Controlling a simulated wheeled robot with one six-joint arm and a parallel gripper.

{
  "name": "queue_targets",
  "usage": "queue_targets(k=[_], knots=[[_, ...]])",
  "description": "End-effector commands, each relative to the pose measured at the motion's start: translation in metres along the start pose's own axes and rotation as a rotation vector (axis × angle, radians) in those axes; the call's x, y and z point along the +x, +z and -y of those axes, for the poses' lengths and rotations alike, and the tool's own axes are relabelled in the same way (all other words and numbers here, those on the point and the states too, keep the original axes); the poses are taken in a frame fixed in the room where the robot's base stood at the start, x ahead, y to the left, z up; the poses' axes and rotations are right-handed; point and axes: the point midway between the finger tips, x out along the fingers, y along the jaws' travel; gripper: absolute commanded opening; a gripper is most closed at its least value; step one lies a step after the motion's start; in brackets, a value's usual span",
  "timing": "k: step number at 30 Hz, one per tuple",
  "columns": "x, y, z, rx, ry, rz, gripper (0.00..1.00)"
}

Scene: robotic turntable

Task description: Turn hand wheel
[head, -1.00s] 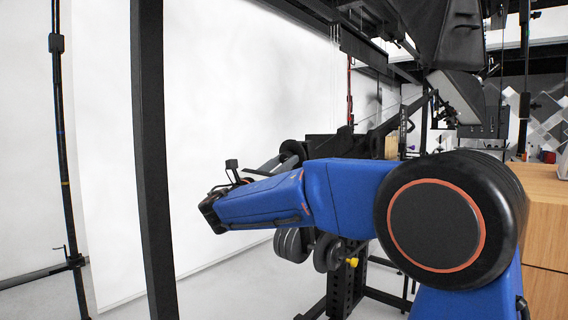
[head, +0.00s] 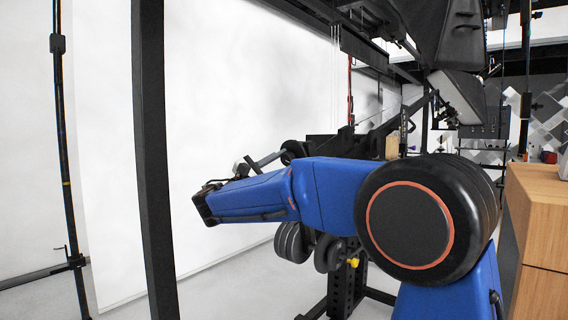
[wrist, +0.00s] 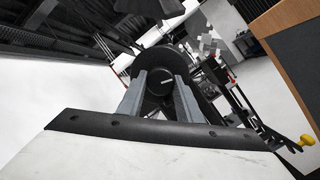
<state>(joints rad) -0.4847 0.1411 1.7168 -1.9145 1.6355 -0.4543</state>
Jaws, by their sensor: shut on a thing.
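The hand wheel (wrist: 157,92) is black and round, with a small pale mark on its face. It fills the middle of the wrist view between the two grey fingers of my gripper (wrist: 162,78). The fingers are shut on it, one on each side; their exact contact points are hard to make out. In the head view my gripper (head: 266,160) shows as a thin grey shape above my blue forearm, reaching right towards a dark round part of the wheel (head: 292,151). My forearm hides much of the wheel and its mount there.
A black stand with round dark weights (head: 292,243) and a yellow knob (head: 352,263) is below my arm. A black upright post (head: 150,150) stands at left. A wooden cabinet (head: 540,215) is close at right. Black frame beams hang overhead.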

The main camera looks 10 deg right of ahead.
Motion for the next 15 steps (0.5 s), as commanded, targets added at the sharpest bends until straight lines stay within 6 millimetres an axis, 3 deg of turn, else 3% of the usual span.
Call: queue_targets(k=[15], knots=[[-0.0005,-0.0004,0.0006,0.072,-0.013,0.000,0.10]])
